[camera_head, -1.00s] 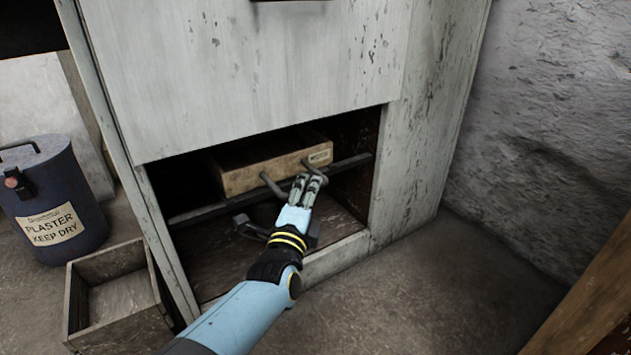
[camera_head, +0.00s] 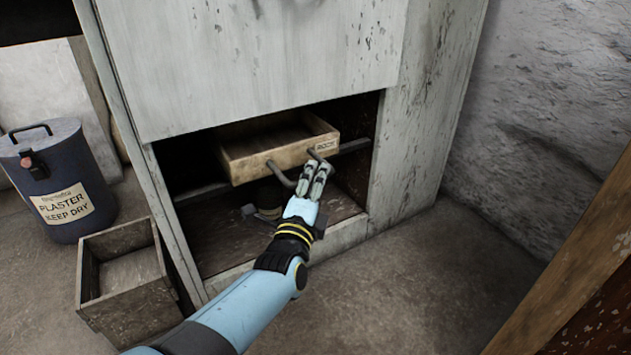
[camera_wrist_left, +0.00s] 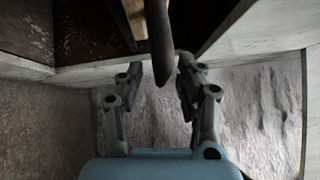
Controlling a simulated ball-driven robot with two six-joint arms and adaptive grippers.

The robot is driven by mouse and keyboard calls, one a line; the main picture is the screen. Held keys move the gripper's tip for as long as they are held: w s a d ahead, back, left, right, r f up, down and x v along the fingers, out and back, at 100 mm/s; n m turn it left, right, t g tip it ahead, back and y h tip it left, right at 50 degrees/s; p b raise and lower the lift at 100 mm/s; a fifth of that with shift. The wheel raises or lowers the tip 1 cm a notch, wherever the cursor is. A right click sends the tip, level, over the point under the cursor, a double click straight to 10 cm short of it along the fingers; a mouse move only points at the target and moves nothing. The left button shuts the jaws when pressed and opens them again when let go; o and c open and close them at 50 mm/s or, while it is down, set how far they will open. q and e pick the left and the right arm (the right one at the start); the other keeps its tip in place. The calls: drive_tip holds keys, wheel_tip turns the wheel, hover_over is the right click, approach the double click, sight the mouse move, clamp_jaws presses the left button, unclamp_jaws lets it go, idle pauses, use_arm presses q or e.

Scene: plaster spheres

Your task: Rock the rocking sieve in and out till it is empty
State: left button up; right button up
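The rocking sieve (camera_head: 276,158) is a shallow wooden box with a label on its front, in the opening of a pale cabinet. It sticks out a little past the dark rail. A dark handle (camera_head: 281,174) projects from its front. My right gripper is not in view.
A dark rail (camera_head: 354,145) crosses the opening. A dark object (camera_head: 268,200) stands below the sieve. A plaster bin (camera_head: 60,180) and an open wooden crate (camera_head: 128,305) stand at left. The floor (camera_head: 400,275) at right is clear, between a rough wall and a wooden edge.

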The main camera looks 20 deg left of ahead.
use_arm(q)
drive_tip(key=s+f, duration=0.1)
drive_tip(key=s, duration=0.6)
drive_tip(key=shift+s+d, duration=0.2)
drive_tip(key=shift+d, duration=0.25)
